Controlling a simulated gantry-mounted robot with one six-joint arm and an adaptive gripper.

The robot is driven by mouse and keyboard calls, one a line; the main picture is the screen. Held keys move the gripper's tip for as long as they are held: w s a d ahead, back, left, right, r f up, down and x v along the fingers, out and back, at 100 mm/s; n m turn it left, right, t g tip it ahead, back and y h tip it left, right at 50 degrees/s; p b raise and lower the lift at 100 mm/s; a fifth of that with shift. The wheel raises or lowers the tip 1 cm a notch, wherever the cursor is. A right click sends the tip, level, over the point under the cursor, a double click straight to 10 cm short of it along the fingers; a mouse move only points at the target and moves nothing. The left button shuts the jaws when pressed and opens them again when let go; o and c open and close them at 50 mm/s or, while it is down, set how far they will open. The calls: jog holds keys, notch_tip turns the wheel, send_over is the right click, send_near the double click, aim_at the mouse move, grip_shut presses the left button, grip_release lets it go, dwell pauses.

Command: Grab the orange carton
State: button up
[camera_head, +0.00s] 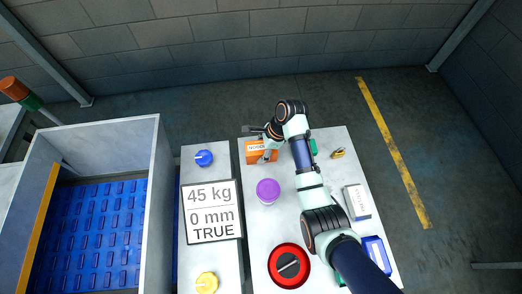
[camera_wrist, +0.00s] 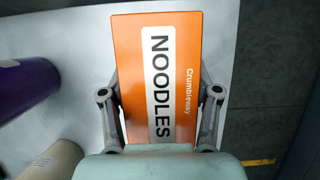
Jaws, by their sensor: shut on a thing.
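The orange carton (camera_wrist: 180,35), printed "NOODLES" and "Crumbleway", fills the middle of the wrist view. In the head view the orange carton (camera_head: 256,146) is at the far left corner of the white table. My gripper (camera_wrist: 160,105) has one finger on each side of the carton and is shut on it. In the head view my gripper (camera_head: 267,152) reaches down over the carton and partly hides it. I cannot tell whether the carton is lifted off the table.
A purple-topped container (camera_head: 267,191) stands nearer on the white table (camera_head: 255,225). A red round thing (camera_head: 289,266), a yellow item (camera_head: 338,153), a pale box (camera_head: 357,202) and a blue box (camera_head: 376,252) are also there. A sign panel (camera_head: 211,211) and a blue-floored bin (camera_head: 95,235) lie left.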

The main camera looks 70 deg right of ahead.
aim_at(261, 147)
notch_tip(261, 147, up, 20)
jog(key=p, duration=1.1)
jog(key=shift+p, duration=0.3)
